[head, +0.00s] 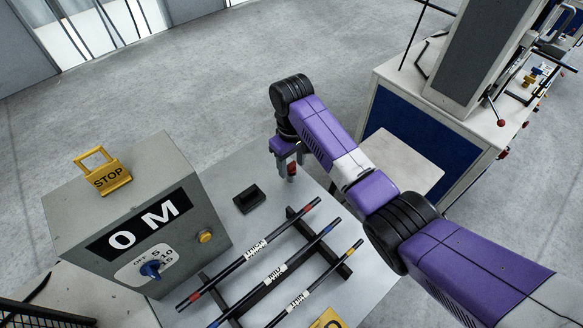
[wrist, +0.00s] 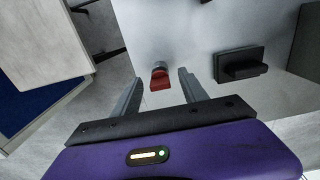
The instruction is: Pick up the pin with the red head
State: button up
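The pin with the red head (wrist: 160,80) shows in the wrist view between and just beyond the fingertips of my gripper (wrist: 157,84). Its red part faces me and a grey part shows behind it. My gripper is open, with a gap between each finger and the pin. The lower part of the pin is hard to make out.
A small black block (head: 249,199) sits on the table (head: 222,175) near the gripper. A rack holds rods labelled thick (head: 257,246), mid (head: 277,272) and thin (head: 298,301). A grey control box (head: 140,215) with a yellow STOP tag (head: 104,174) stands at left.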

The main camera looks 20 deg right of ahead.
grip_shut()
jog(key=shift+r, duration=0.2)
